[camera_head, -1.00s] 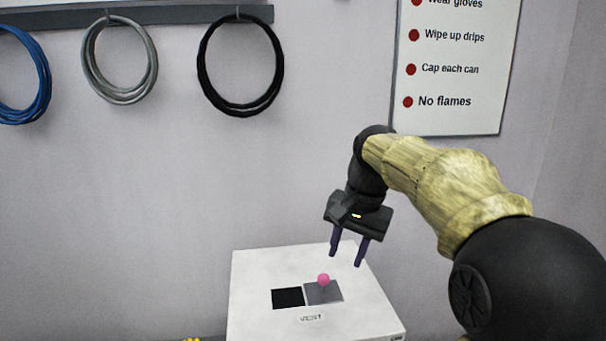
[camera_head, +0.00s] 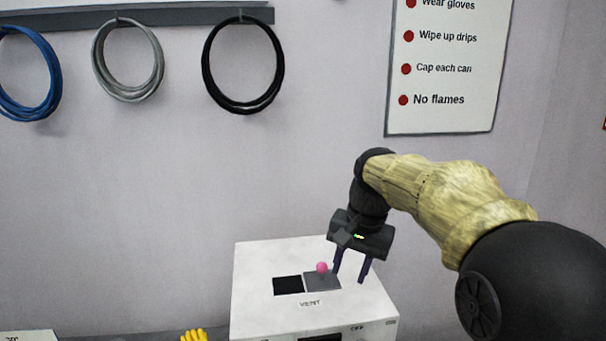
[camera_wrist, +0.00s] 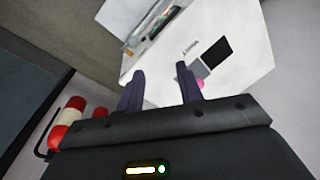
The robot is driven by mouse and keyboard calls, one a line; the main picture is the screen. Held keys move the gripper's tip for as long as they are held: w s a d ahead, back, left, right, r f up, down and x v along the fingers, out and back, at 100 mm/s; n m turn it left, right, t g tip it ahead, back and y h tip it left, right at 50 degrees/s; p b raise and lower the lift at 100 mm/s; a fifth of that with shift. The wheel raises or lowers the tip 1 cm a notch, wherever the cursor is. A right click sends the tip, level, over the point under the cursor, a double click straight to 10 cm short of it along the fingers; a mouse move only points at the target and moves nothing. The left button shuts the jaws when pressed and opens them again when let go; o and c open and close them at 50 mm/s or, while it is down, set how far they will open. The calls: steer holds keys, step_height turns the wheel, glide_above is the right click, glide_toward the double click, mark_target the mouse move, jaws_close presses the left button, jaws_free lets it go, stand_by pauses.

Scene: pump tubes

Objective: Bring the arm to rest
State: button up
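My gripper (camera_head: 352,277) hangs with its fingers down over the right part of a white box marked VENT (camera_head: 262,262). Its two dark purple fingers are apart with nothing between them, as the wrist view also shows (camera_wrist: 160,85). A pink knob (camera_head: 322,267) on a grey slide plate (camera_head: 324,284) stands just left of the fingers in the head view. A black square opening (camera_head: 288,286) lies left of the plate. In the wrist view the knob (camera_wrist: 200,84) is partly hidden behind the right finger.
Blue (camera_head: 28,75), grey (camera_head: 128,60) and black (camera_head: 243,65) hoses hang on the wall, left of a safety sign (camera_head: 445,70). A yellow item (camera_head: 194,335) shows at the bottom edge. Red and white cylinders (camera_wrist: 68,122) stand left in the wrist view.

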steer(key=s+d+f+n, duration=0.2)
steer(key=s+d+f, duration=0.1)
steer(key=s+f, duration=0.4)
steer(key=s+d+f+n+t+h, duration=0.1)
steer(key=s+d+f+n, duration=0.1)
steer(key=s+f, duration=0.6)
step_height(320, 180, down, 5)
steer(key=shift+s+d+r+h, duration=0.15)
steer(key=shift+s+d+h, duration=0.15)
steer(key=shift+d, duration=0.2)
steer(key=shift+w, duration=0.1)
steer(key=shift+s, duration=0.2)
